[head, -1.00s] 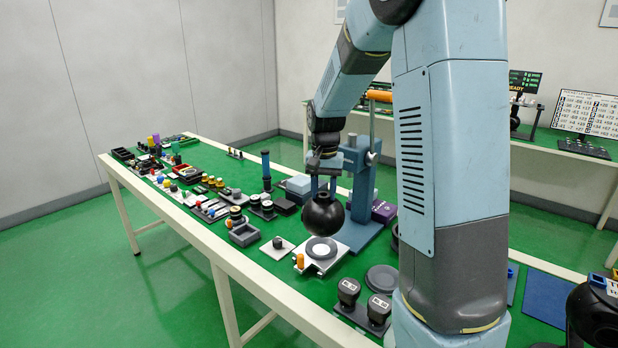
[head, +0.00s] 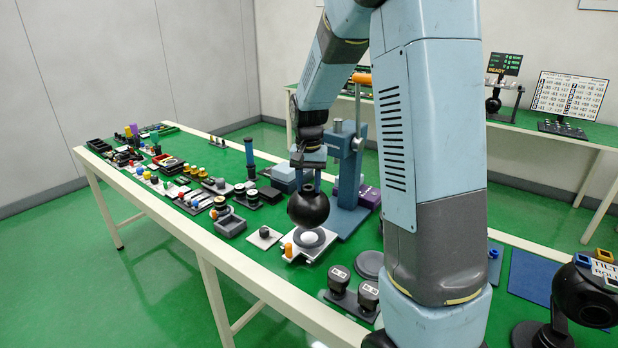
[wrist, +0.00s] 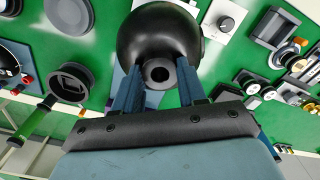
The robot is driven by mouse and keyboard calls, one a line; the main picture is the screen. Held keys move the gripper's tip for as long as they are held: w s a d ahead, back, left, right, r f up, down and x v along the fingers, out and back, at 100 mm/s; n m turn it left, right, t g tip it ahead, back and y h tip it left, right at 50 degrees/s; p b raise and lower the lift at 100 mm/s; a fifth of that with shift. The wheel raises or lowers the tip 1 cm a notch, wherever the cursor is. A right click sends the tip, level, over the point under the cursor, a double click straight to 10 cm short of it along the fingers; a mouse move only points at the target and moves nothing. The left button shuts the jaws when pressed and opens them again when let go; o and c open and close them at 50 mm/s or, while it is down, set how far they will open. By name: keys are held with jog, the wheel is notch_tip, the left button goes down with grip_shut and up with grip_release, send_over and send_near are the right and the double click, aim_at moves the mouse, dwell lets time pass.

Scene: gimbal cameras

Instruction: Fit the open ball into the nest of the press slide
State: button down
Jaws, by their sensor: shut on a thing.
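The open ball (head: 308,208) is black and round. My gripper (head: 307,187) points down, its blue fingers shut on the ball's top. In the wrist view the ball (wrist: 150,35) sits between the fingers, a round hole facing the camera. The press slide (head: 289,246) is a pale plate with an orange knob at its left. Its nest (head: 327,240) is a grey round seat with a white centre. The ball hangs over the back part of the nest; a small gap seems to show, but contact cannot be told for sure. The ball's underside is hidden.
The blue press column (head: 349,180) with an orange-handled lever stands just behind the ball. A purple box (head: 369,197) is behind it. A small plate with a knob (head: 264,235) is left.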

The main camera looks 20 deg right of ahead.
aim_at(309, 192)
jog(key=shift+f, duration=1.55)
jog(key=shift+d+f, duration=0.1)
jog(key=shift+f, duration=1.05)
dwell(0.8)
jog(key=c, duration=0.5)
grip_release()
jog(key=shift+c, duration=0.2)
jog(key=shift+r, duration=0.1)
notch_tip(309, 192, up, 14)
jog(key=shift+f, duration=0.25)
jog(key=shift+s+r, duration=0.1)
jog(key=shift+s, duration=0.05)
jog(key=s+r+n+t, duration=0.2)
jog(key=s+r, duration=0.2)
jog(key=s, duration=1)
jog(key=s+r+n+t, duration=0.2)
jog(key=s+r+t, duration=0.1)
jog(key=s, duration=1.1)
jog(key=shift+a+r+n+t, duration=0.3)
jog(key=shift+r+n, duration=0.1)
jog(key=shift+r, duration=0.25)
